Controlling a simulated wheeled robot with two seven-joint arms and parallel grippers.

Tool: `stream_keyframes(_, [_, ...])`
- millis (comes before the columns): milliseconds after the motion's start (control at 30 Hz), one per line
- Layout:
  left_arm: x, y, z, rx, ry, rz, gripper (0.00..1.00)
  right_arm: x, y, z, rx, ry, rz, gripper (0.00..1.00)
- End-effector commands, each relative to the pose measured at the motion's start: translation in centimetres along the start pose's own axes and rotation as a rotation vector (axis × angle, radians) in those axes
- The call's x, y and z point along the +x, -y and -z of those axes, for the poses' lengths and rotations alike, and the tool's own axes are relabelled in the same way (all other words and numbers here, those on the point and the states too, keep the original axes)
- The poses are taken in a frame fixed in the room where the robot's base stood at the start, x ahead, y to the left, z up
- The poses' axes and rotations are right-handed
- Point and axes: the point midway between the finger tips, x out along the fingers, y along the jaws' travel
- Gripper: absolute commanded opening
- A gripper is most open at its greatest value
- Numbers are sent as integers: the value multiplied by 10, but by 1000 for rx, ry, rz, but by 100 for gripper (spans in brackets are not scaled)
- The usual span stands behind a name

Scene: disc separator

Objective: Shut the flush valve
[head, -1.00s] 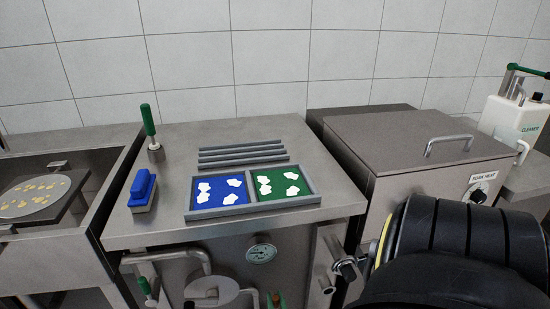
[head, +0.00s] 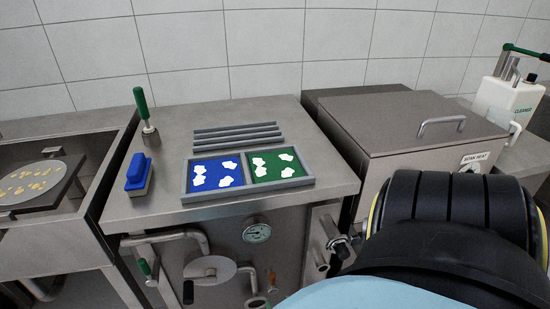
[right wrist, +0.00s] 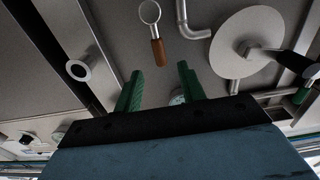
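A lever with a brown handle (right wrist: 157,52) and a grey ring hangs at the machine front in the right wrist view. A green-handled lever (head: 144,267) sits on the bent pipe at left. No label shows which one is the flush valve. My right gripper (right wrist: 160,78) has two green ribbed fingers spread apart with nothing between them. It is apart from the brown handle. My left gripper is not in view.
A round disc with a black crank handle (head: 209,268) and a pipe stub (head: 322,262) stick out of the front. A round gauge (head: 256,233) is above. The steel top bears a blue and green tray (head: 248,187), a blue brush (head: 138,173) and a green-handled tool (head: 145,112).

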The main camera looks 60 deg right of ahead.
Motion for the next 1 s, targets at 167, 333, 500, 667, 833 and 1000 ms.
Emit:
stream_keyframes(167, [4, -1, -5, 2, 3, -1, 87, -31, 0, 0, -1, 2, -1, 40])
stream_keyframes(333, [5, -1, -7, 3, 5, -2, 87, -44, 0, 0, 0, 1, 0, 40])
stream_keyframes(500, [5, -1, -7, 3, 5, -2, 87, -45, 0, 0, 0, -1, 0, 40])
stream_keyframes(667, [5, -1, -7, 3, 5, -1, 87, -45, 0, 0, 0, 0, 0, 40])
stream_keyframes(833, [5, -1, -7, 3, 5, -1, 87, -45, 0, 0, 0, 0, 0, 40])
stream_keyframes(1000, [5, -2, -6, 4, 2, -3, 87, -44, 1, -1, 0, 3, 5, 40])
